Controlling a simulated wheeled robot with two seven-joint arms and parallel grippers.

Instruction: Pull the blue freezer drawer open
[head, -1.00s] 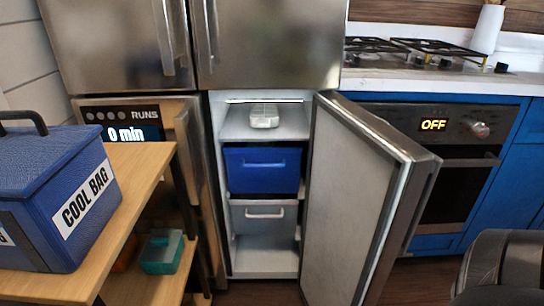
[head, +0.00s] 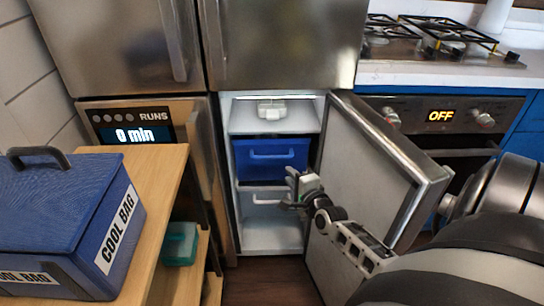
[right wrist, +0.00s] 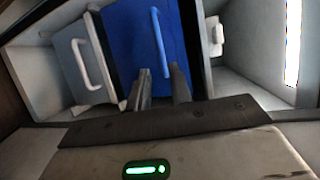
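The blue freezer drawer (head: 270,168) sits shut in the open freezer compartment, below a shelf, with a light blue bar handle (head: 272,155) across its front. In the right wrist view the blue drawer (right wrist: 132,50) and its handle (right wrist: 160,42) appear turned on their side. My right gripper (head: 297,184) is in front of the freezer, near the drawer's lower right corner. In the right wrist view its two fingers (right wrist: 162,82) are apart, pointing at the drawer near one end of the handle; I cannot tell whether they touch it. My left gripper is not in view.
A pale grey drawer (head: 258,200) is directly below the blue one. The open freezer door (head: 362,180) stands right of my right gripper. A wooden shelf unit (head: 160,185) with a blue cool bag (head: 60,215) stands at left.

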